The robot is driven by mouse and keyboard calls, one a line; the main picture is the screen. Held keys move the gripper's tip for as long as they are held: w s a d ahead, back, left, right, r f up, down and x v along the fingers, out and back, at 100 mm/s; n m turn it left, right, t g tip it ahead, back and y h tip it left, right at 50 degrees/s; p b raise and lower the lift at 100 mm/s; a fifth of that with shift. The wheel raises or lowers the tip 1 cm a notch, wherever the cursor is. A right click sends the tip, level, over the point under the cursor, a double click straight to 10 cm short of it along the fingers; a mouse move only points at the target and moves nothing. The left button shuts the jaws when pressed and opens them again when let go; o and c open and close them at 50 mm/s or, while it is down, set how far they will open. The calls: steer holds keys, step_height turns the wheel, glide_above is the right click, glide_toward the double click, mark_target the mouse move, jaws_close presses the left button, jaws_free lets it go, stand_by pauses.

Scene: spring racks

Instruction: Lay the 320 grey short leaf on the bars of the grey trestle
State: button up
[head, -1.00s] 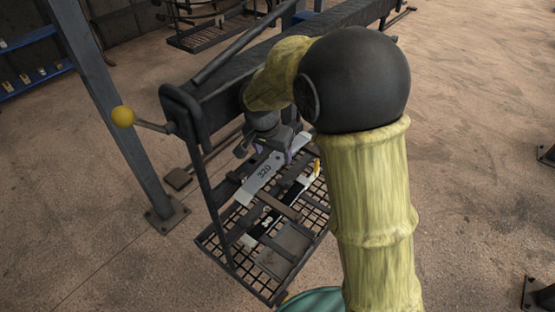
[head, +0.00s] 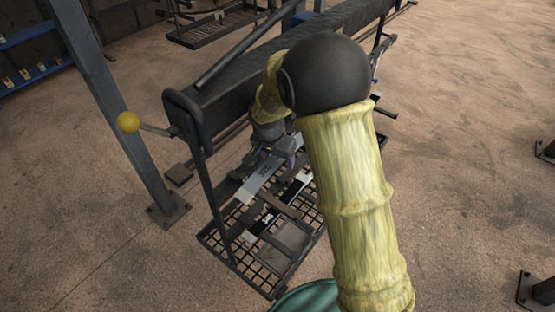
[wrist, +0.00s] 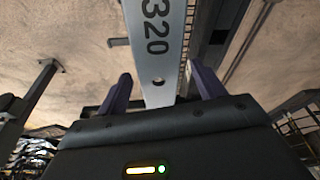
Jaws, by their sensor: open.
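The grey leaf marked 320 (head: 258,180) is below my gripper in the head view, over a dark mesh rack. In the wrist view the leaf (wrist: 157,40) runs between the two fingers, its near end with a small hole close to the palm. My gripper (wrist: 160,82) is open, with a finger on each side of the leaf and gaps showing. In the head view my gripper (head: 278,150) is partly hidden by my arm. Flat dark bars (head: 279,207) cross the mesh rack; I cannot tell if the leaf rests on them, or which part is the grey trestle.
A black leaf with a white end and label (head: 262,222) lies on the mesh rack (head: 215,240). A thick dark beam (head: 255,75) runs above, with a yellow-knobbed lever (head: 128,122). A blue-grey post (head: 105,110) stands left.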

jaws_close()
steer(key=shift+a+r, duration=0.1)
steer(key=shift+r, duration=0.05)
steer(key=shift+s+r+b, duration=0.35)
steer(key=shift+s+b, duration=0.05)
steer(key=shift+b, duration=0.1)
steer(key=s+a+r+b, duration=0.2)
steer(key=s+r+b, duration=0.3)
steer(key=s, duration=0.8)
step_height(320, 180, up, 2)
steer(key=shift+r+b, duration=0.1)
steer(key=shift+b, duration=0.2)
